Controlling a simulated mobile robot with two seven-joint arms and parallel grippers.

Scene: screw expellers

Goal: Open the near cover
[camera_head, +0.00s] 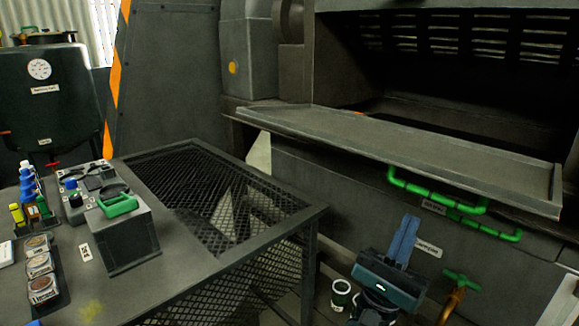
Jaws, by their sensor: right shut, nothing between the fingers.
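The near cover (400,150) is a long grey flap on the front of the dark machine. It stands folded outward, nearly level, and the dark opening behind it is exposed. A green bar handle (435,192) shows beneath its outer edge. My right gripper (405,225) is at the lower right, below the handle and apart from it in the picture. Its blue fingers are together, point upward and hold nothing. My left gripper is out of view.
A mesh-topped table (315,212) stands left of the machine, bearing a grey box with a green handle (120,204), small bottles and round tins. A second green handle (484,226) and a green valve (462,279) are low on the machine. A can (341,294) stands beside my right arm.

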